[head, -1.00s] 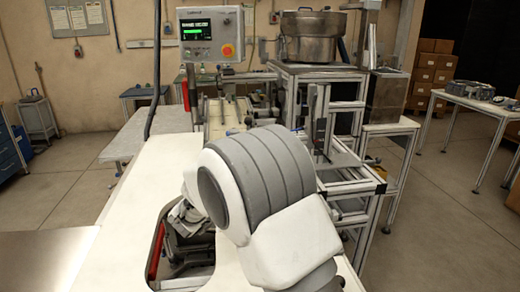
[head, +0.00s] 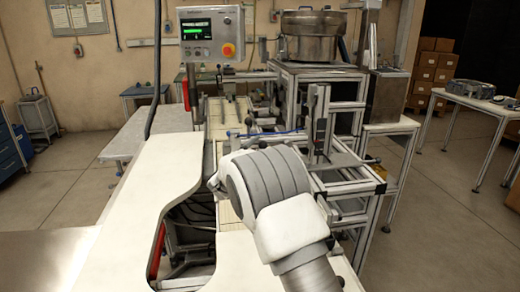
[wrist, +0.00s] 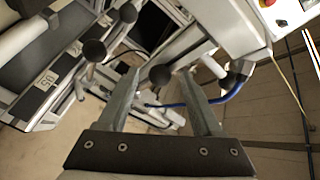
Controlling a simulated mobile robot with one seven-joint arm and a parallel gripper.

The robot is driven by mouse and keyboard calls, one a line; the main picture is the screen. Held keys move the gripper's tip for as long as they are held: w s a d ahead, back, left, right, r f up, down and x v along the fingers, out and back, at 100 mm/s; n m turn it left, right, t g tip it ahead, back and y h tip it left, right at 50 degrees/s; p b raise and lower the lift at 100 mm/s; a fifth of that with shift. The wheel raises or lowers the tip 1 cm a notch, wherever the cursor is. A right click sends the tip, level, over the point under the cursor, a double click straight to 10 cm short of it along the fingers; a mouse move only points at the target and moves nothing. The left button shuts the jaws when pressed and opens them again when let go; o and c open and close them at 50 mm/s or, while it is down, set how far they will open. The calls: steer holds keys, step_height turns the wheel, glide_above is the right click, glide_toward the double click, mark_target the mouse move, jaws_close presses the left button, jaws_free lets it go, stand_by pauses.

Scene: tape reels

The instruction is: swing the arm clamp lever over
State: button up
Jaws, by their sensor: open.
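In the wrist view, my gripper (wrist: 159,82) is open, with a finger on each side of the picture. A dark ball knob (wrist: 160,74) shows in the gap between the fingertips; it looks like a lever's end, and I cannot tell how far beyond the tips it is. Further dark knobs show at upper left (wrist: 94,51) and at the top (wrist: 128,12). I cannot tell for sure which knob belongs to the arm clamp lever. In the head view my arm hides my gripper, and the machine's clamp area (head: 262,122) lies just beyond the arm.
A blue hose (wrist: 215,100) passes behind the right finger. The head view shows a control panel (head: 210,33), a steel bowl (head: 311,37) on an aluminium frame and a white table (head: 160,165) with a cutout. A side table (head: 490,100) stands at right, with open floor before it.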

jaws_close()
stand_by(1.4)
